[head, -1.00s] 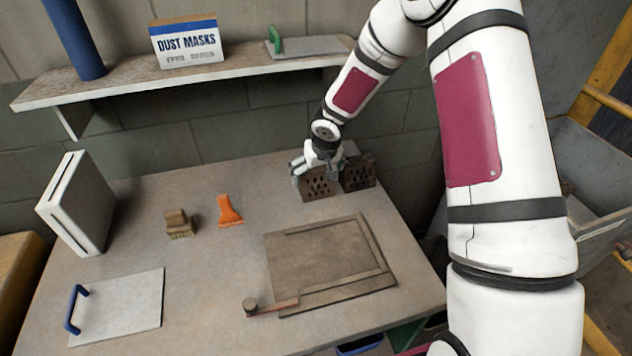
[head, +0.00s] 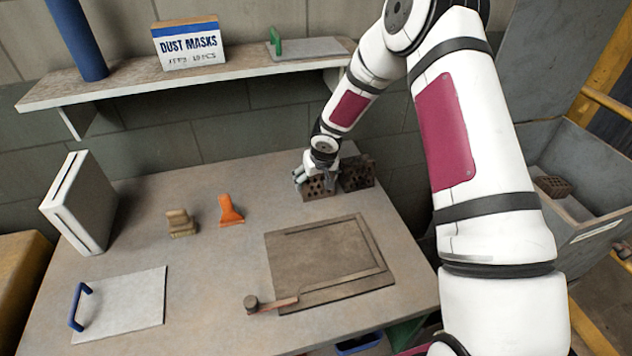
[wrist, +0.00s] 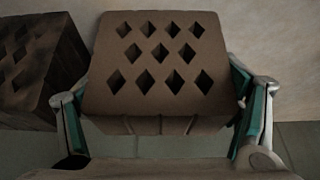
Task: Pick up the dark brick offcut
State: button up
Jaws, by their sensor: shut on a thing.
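Two hollow bricks stand side by side at the back right of the table. The left one in the head view is a brown brick (head: 318,191) with diamond-shaped holes. The right one is a darker brick (head: 357,175). My gripper (head: 315,180) is down over the left brick. In the wrist view its fingers (wrist: 160,112) are on both sides of the brown brick (wrist: 152,65), shut on it. The darker brick (wrist: 32,65) is outside the fingers, at the left edge of the wrist view. I cannot tell whether the held brick touches the table.
A board with raised edges (head: 325,255) lies in front of the bricks. A shelf (head: 190,85) runs above. A grey bin (head: 590,232) at right holds another brick (head: 553,186).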

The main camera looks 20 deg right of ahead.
jog(key=shift+r+b, duration=0.7)
jog(key=shift+r, duration=4.35)
